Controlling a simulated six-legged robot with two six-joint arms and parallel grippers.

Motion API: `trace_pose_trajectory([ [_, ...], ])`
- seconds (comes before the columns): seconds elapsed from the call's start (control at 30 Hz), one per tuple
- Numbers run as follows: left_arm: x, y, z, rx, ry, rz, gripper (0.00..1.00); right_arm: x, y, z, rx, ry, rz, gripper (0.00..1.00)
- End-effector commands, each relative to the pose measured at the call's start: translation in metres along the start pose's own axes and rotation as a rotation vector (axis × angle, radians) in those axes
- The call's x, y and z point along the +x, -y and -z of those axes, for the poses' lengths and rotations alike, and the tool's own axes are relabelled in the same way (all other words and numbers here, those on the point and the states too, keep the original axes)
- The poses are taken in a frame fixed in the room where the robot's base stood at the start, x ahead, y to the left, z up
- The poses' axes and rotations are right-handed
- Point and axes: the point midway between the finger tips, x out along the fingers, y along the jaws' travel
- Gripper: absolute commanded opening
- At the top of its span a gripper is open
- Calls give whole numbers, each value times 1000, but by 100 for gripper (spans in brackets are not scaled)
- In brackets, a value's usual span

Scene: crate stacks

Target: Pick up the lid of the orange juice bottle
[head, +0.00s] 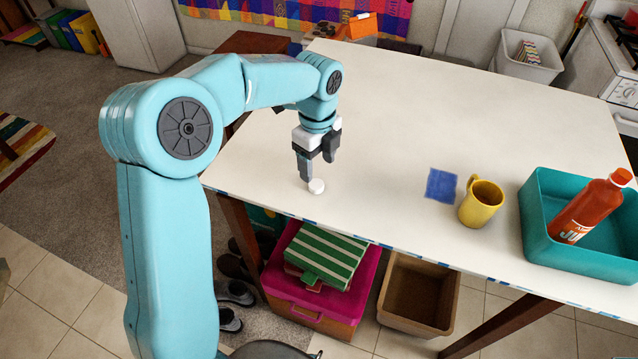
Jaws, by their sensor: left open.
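A small white round lid (316,186) lies on the white table near its front-left edge. My left gripper (317,170) points down just above and behind the lid, with its dark fingers apart. One fingertip looks close beside the lid; I cannot tell if it touches. Nothing shows between the fingers. An orange-red juice bottle (583,212) leans inside a teal crate (572,258) at the right of the table. Its narrow top end looks orange-red; I cannot tell if it is capped. My right gripper is not in view.
A yellow mug (481,204) and a flat blue square (441,185) stand between the lid and the crate. The white table (400,120) is clear behind them. A pink-lidded box (320,297) and a brown bin (418,296) are on the floor below the front edge.

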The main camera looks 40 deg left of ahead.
Motion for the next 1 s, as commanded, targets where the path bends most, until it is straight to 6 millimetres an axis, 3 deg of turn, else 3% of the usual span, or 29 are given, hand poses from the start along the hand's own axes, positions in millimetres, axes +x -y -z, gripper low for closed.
trace_pose_trajectory([
  [0.17,12,1,0,-1,0,0,66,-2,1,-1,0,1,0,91],
  [0.5,59,5,3,-1,-1,-1,66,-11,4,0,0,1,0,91],
  [0.73,62,5,3,-1,0,1,66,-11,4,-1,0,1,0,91],
  [0.77,62,5,3,-1,0,1,63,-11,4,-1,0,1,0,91],
  [0.93,61,5,3,-1,0,1,9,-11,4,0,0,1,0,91],
  [1.0,61,5,3,-1,0,1,8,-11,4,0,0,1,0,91],
])
